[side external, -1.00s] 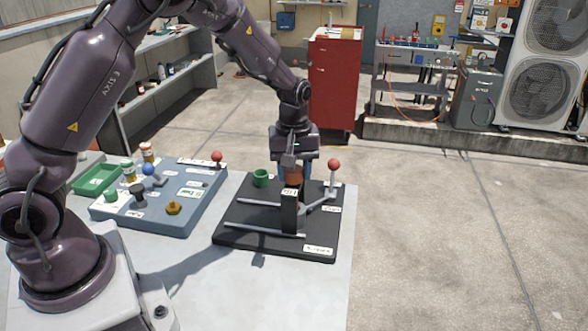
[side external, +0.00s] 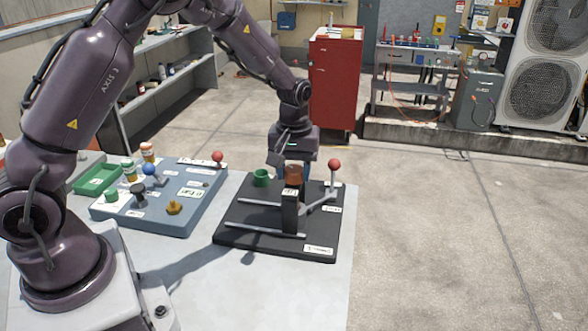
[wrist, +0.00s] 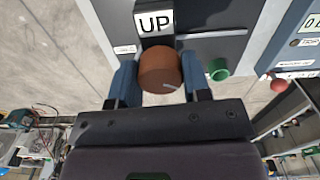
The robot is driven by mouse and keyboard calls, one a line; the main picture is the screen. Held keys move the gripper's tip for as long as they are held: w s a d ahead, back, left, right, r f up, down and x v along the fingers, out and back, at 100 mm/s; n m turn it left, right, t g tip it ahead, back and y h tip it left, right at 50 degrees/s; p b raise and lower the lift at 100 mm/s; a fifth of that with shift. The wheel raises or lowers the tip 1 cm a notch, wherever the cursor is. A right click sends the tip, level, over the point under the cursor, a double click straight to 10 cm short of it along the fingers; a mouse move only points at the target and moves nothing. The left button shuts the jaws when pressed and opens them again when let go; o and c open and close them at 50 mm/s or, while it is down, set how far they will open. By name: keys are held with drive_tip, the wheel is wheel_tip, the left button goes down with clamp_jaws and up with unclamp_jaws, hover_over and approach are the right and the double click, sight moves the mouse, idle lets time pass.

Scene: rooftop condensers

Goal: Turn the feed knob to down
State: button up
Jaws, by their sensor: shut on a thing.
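The feed knob, taken to be the brown round knob (wrist: 158,70), sits at the top of a black post under an "UP" label (wrist: 154,22) in the wrist view. A short white mark on its face lies toward the lower right there. In the side view the knob (side external: 293,176) stands on the dark post of the black panel (side external: 234,240). My gripper (wrist: 160,78) has one blue finger on each side of the knob and is shut on it. In the side view my gripper (side external: 292,160) is right behind the knob, its fingers mostly hidden.
A red-ball lever (side external: 334,165) stands close right of the knob, and a green cup-shaped knob (side external: 260,178) to its left. A grey-blue panel (side external: 155,222) with several controls lies further left. Open floor is on the right.

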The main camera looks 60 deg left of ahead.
sight(295, 170)
drive_tip(key=o, duration=0.9)
drive_tip(key=shift+r, duration=0.1)
wheel_tip(295, 170, up, 13)
drive_tip(key=shift+f, duration=0.1)
drive_tip(key=shift+d, duration=0.15)
